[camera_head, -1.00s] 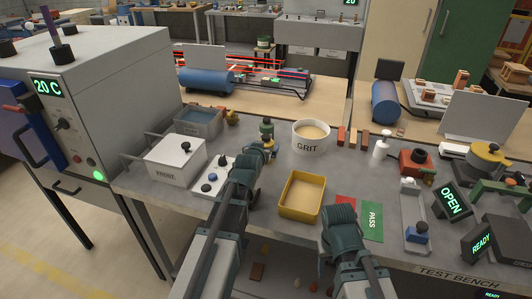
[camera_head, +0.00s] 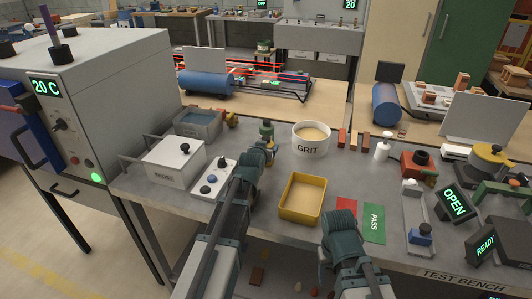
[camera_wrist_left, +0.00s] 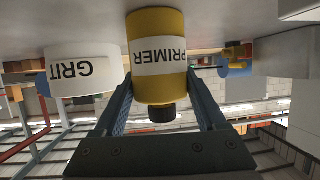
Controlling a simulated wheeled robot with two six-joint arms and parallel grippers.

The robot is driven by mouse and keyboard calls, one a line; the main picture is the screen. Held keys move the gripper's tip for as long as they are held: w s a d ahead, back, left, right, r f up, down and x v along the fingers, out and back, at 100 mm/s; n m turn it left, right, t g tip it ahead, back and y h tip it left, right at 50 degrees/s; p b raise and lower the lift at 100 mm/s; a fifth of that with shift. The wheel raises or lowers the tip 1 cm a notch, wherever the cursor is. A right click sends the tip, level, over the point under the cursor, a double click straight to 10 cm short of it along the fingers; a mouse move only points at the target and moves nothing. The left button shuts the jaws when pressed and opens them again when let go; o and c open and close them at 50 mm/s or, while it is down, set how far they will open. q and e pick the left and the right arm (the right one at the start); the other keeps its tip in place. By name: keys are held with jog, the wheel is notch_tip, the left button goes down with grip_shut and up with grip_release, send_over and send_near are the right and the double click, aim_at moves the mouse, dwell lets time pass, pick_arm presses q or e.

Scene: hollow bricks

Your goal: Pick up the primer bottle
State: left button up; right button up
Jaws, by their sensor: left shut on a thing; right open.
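The primer bottle (camera_wrist_left: 160,25) is yellow with a white PRIMER label and a black cap. It fills the middle of the left wrist view, which is upside down, so its cap points down in that picture. My left gripper (camera_wrist_left: 160,84) has one finger on each side of it and is shut on it. In the head view my left gripper (camera_head: 263,148) is beside the grit tub, and its wrist hides most of the bottle. I cannot tell whether the bottle touches the bench. My right gripper (camera_head: 340,222) is open over the bench front, its fingers mostly hidden.
The white GRIT tub (camera_head: 311,139) stands close to the right of my left gripper. A yellow tray (camera_head: 302,198) lies between my arms. A white box (camera_head: 174,160) and a small panel with knobs (camera_head: 212,181) are at left. Red and green PASS mats (camera_head: 374,222) lie at right.

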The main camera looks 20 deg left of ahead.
pick_arm(q)
grip_shut()
jog(key=shift+r, duration=0.1)
notch_tip(320, 180, up, 10)
jog(key=p, duration=1)
pick_arm(e)
notch_tip(320, 180, up, 10)
jog(key=shift+c, duration=0.8)
